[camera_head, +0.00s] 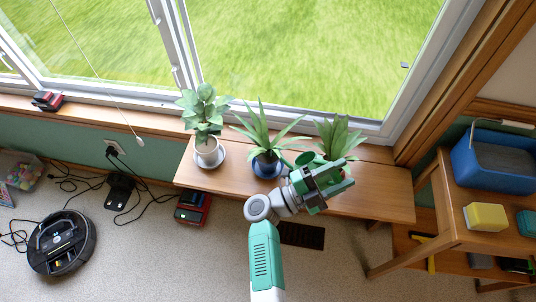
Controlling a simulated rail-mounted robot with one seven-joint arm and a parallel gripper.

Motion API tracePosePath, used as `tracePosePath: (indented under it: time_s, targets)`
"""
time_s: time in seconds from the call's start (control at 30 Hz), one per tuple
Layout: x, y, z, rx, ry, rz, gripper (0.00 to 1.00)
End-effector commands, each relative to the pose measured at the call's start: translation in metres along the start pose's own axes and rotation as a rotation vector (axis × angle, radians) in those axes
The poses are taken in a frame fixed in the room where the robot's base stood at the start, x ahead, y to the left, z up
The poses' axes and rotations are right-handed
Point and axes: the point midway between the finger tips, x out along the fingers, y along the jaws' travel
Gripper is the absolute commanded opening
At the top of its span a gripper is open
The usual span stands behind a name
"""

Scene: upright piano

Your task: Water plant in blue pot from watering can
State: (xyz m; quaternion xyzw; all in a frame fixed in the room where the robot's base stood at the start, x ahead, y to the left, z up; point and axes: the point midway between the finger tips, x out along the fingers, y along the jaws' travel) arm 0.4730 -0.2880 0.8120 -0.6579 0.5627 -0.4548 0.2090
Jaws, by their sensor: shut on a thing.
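The blue pot (266,168) stands on the wooden bench in the middle of a row of plants, on a blue saucer. Its plant (263,135) has long, narrow, spreading leaves. My gripper (336,178) is over the bench, to the right of the blue pot and in front of the right plant. It is shut on the green watering can (309,159), which is partly hidden behind the gripper. The can's narrow spout seems to reach left toward the blue pot's plant; whether it tilts or pours I cannot tell.
A broad-leaved plant (203,108) in a white pot (209,153) stands at left on the bench (375,196). Another plant (341,138) is close behind my gripper. A wooden shelf with a blue box (497,165) stands at right. A robot vacuum (62,243) and cables lie on the floor at left.

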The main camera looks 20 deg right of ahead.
Motion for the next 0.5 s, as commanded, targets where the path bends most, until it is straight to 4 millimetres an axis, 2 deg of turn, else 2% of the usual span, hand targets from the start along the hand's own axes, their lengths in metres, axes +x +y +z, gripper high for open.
tracePosePath:
  time_s: [0.33,0.5]
  targets:
    - [0.001,-0.002,-0.001,-0.001,0.001,-0.002,0.09]
    - [0.002,-0.013,-0.003,-0.034,0.002,-0.027,0.09]
